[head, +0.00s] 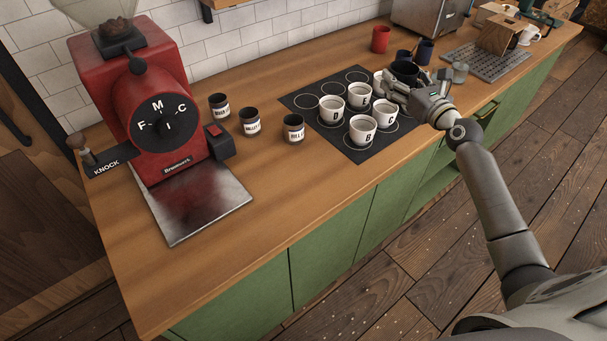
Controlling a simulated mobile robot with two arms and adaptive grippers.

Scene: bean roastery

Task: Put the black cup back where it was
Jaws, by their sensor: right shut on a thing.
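The black cup (404,70) is at the fingers of my right gripper (398,88), by the far right corner of the black mat (345,148). The gripper is shut on it and covers its lower part; I cannot tell whether the cup touches a surface. The mat has ringed circles, several of them bare on its left and far side. Lettered white cups, among them the B cup (362,131) and the C cup (384,116), stand on the mat close to the gripper. My left gripper is not in view.
A red cup (380,39), a dark blue cup (425,52) and a glass (459,73) stand near the gripper. A metal grid tray (487,63) lies farther right. Three dark jars, one here (293,129), and a red grinder (158,112) stand left. The counter front (270,205) is clear.

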